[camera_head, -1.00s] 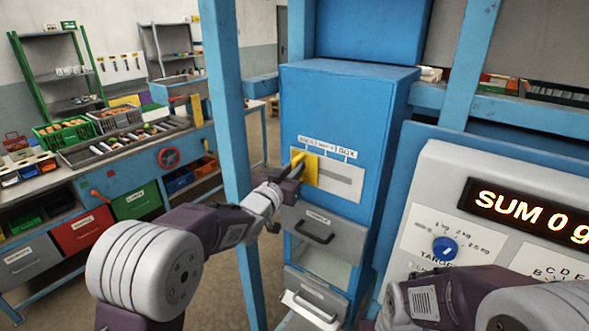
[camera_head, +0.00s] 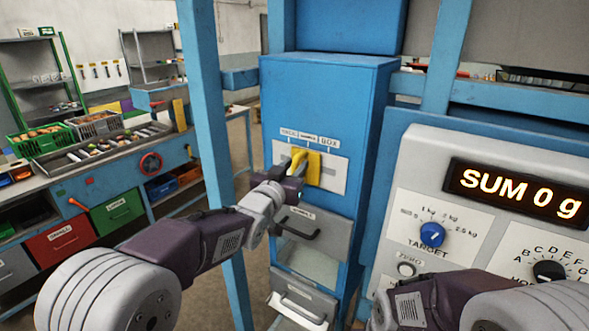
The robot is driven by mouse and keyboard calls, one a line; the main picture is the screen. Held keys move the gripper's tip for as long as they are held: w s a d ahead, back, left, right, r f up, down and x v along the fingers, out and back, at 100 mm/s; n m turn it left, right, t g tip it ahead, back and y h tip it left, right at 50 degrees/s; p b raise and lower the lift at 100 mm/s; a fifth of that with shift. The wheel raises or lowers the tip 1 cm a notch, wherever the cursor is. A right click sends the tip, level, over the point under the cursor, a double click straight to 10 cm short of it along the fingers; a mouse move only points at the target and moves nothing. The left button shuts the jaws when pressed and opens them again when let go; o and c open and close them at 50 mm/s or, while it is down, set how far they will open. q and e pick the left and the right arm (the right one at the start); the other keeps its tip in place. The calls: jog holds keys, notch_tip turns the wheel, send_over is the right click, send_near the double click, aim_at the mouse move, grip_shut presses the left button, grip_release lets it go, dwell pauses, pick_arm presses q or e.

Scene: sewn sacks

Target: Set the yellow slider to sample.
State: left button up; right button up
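The yellow slider (camera_head: 313,168) sits in the pale slotted plate (camera_head: 337,172) on the front of the blue cabinet (camera_head: 325,100). It stands near the middle of the plate, about below the middle one of three labels (camera_head: 308,137), which seems to read SAMPLE; the right label reads BOX. My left gripper (camera_head: 297,166) is at the slider's yellow handle and appears shut on it; the fingers hide part of the handle. My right arm shows at the lower right, but its gripper is not in view.
Below the plate are a grey drawer (camera_head: 318,228) with a handle and a lower tray (camera_head: 300,303). A blue post (camera_head: 207,130) stands left of the cabinet. At right is a panel with a TARGET knob (camera_head: 432,235) and a display (camera_head: 520,195) reading SUM 0 g.

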pick_arm(q)
jog(key=shift+s+d+r, duration=0.1)
jog(key=shift+s+d, duration=0.1)
jog(key=shift+s, duration=0.05)
jog(key=shift+s+d, duration=0.1)
jog(key=shift+s, duration=0.05)
jog(key=b+v, duration=0.4)
jog(key=v, duration=0.5)
jog(key=shift+b, duration=0.3)
